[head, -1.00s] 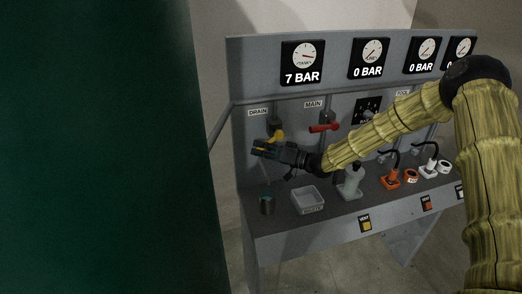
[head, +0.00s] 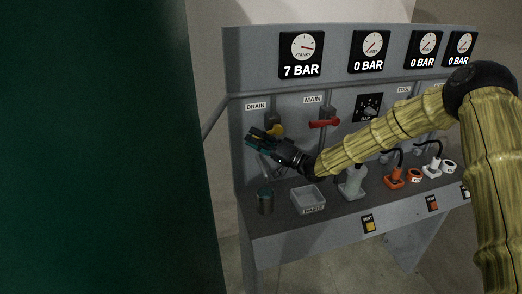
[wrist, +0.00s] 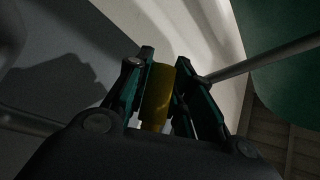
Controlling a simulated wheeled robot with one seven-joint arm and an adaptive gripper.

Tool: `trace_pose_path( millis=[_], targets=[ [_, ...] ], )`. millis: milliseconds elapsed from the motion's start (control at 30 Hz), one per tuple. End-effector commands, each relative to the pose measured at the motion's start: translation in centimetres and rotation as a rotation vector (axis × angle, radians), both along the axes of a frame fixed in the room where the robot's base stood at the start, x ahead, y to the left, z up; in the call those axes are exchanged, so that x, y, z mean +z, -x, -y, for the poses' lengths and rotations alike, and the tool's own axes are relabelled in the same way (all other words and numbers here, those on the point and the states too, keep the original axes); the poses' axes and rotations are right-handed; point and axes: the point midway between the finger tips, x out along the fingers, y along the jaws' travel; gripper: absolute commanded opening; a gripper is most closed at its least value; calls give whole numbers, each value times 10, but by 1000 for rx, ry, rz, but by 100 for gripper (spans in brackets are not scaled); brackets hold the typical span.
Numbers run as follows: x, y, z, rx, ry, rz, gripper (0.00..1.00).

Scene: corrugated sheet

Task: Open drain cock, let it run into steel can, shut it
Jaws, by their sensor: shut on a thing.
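The yellow drain cock handle (head: 277,130) is on the panel under the DRAIN label (head: 256,105). My gripper (head: 258,139) is at the handle, and its dark fingers hide part of the cock. In the wrist view, the yellow handle (wrist: 158,92) stands between my two fingers (wrist: 160,85), which are shut on it. The steel can (head: 265,204) stands upright on the bench below the cock, at the left end. No stream into it can be made out, and its inside is too small to read.
A grey WASTE tray (head: 308,199) sits right of the can. A red MAIN handle (head: 324,124) is right of the drain cock. The leftmost gauge (head: 302,47) reads 7 BAR. A dark green surface (head: 95,150) fills the left.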

Motion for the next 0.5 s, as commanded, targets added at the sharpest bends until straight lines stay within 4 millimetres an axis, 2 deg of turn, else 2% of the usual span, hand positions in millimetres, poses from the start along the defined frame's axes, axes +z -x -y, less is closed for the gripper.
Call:
trace_pose_path(
  millis=[33,500],
  targets=[
    [-3,0,0,-1,-29,-6,0],
    [18,1,-2,-1,-226,-55,0]
  ],
)
